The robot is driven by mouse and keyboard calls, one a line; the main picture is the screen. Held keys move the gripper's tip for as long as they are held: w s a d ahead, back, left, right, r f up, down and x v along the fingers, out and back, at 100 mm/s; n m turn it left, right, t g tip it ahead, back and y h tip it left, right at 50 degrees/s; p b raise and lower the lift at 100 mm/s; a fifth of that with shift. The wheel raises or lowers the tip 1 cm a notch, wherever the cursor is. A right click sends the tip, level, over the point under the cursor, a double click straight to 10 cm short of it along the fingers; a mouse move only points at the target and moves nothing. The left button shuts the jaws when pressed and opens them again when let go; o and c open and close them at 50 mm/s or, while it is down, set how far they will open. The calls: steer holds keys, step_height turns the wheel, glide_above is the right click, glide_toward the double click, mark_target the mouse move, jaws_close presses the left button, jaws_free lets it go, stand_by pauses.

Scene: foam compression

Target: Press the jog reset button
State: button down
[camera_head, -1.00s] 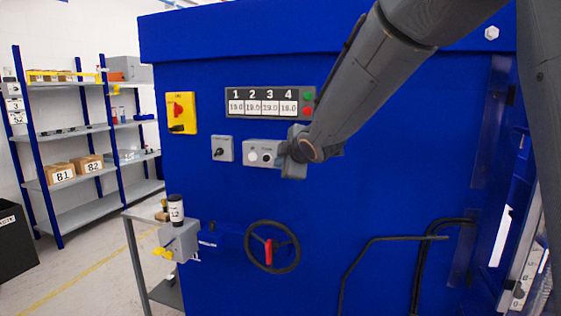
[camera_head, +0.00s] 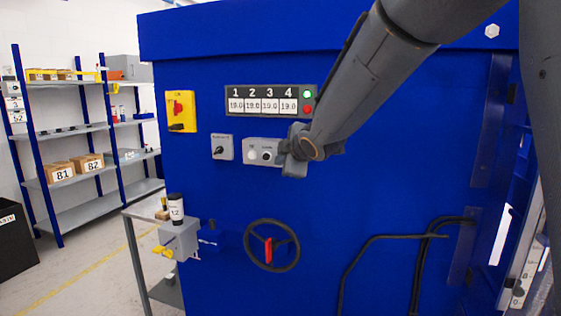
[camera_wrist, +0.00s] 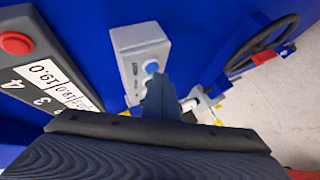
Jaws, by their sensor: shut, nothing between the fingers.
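A small grey control box (camera_head: 262,152) is mounted on the blue machine front and carries a pale button (camera_head: 252,155) and a dark-ringed button (camera_head: 267,156). Their labels are too small to read. My gripper (camera_head: 284,158) is shut and empty, at the right end of this box. In the wrist view the box (camera_wrist: 141,47) lies just beyond my gripper (camera_wrist: 156,80), whose tips overlap a bluish-white button (camera_wrist: 151,67). I cannot tell whether the tips touch it. The box's lower part is hidden behind the fingers.
Above the box is a display panel (camera_head: 265,89) with four readouts, a bright green light (camera_head: 307,95) and a red button (camera_head: 307,110). A grey switch box (camera_head: 222,147) and a yellow switch (camera_head: 181,111) are to the left. A black handwheel (camera_head: 272,245) is below.

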steer(key=shift+a, duration=0.1)
steer(key=s+a+b, duration=0.2)
steer(key=s+b, duration=0.3)
steer(key=shift+s+b, duration=0.3)
steer(key=shift+s, duration=0.05)
stand_by(0.6)
steer(key=s+d+f+m+g+h, duration=0.2)
steer(key=s+d+f+m, duration=0.3)
steer(key=f, duration=0.4)
steer(key=s+d+f+m+g+h, duration=0.2)
steer(key=s+d+f+m+g, duration=0.15)
steer(key=d+f, duration=0.5)
steer(key=s+d+f+m+g, duration=0.3)
steer(key=s+f+m, duration=0.2)
steer(key=s, duration=0.5)
steer(key=s+d+f+m+g, duration=0.3)
steer(key=s+f, duration=0.5)
steer(key=s, duration=0.3)
steer(key=shift+d+f+m, duration=0.2)
steer(key=shift+f+m, duration=0.05)
steer(key=shift+m, duration=0.6)
